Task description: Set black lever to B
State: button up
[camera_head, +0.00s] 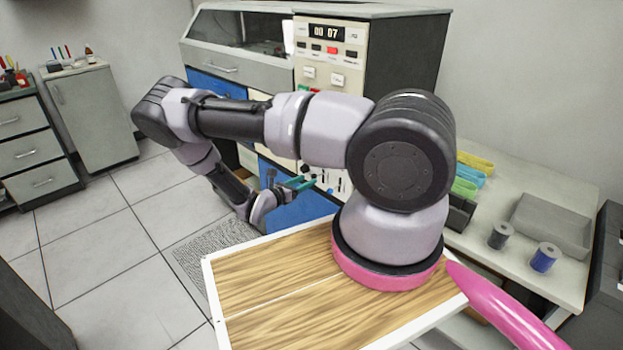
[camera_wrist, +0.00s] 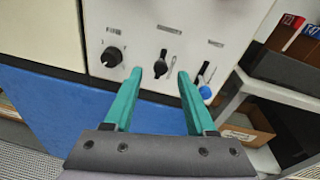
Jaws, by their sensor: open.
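The black lever (camera_wrist: 160,67) has a rounded black end and sits in the middle of the pale control panel (camera_wrist: 225,25). A slanted slot shows beside it; its position letters are too small to read. My gripper (camera_wrist: 160,71) has two green fingers, spread apart, one on each side of the black lever's end in the wrist view. I cannot tell whether either finger touches it. In the head view my gripper (camera_head: 303,183) is at the panel front, and its fingers partly cover the controls.
A round black knob (camera_wrist: 112,57) is left of the lever, and a blue-ended lever (camera_wrist: 205,92) is close to the right finger. A blue cabinet front (camera_wrist: 60,115) lies below. A side table (camera_head: 480,240) holds spools and a grey tray (camera_head: 550,225).

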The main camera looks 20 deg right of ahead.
jog(key=v, duration=0.5)
jog(key=shift+s+a+r, duration=0.1)
jog(key=shift+s+a, duration=0.05)
jog(key=shift+a, duration=0.15)
jog(key=s+a+r+m+g+y, duration=0.1)
jog(key=s+r+m+g+y, duration=0.15)
jog(key=r+m, duration=0.55)
jog(key=s+r+m+g+y, duration=0.2)
jog(key=r+m+g+y, duration=0.15)
jog(key=r, duration=0.85)
jog(key=s+a+r+m+g+y, duration=0.15)
jog(key=r+m+y, duration=0.25)
jog(key=r+m, duration=0.45)
jog(key=s+a+r+m+t+y, duration=0.1)
jog(key=s+r+m+t+y, duration=0.2)
jog(key=s+r, duration=0.5)
jog(key=s+a+r+m+t+y, duration=0.2)
jog(key=s+r+m+t+y, duration=0.2)
jog(key=s+r, duration=0.5)
notch_tip(320, 180, up, 8)
jog(key=shift+a+f+m+t, duration=0.15)
jog(key=shift+m+t, duration=0.3)
jog(key=shift+m, duration=0.35)
jog(key=shift+w, duration=0.1)
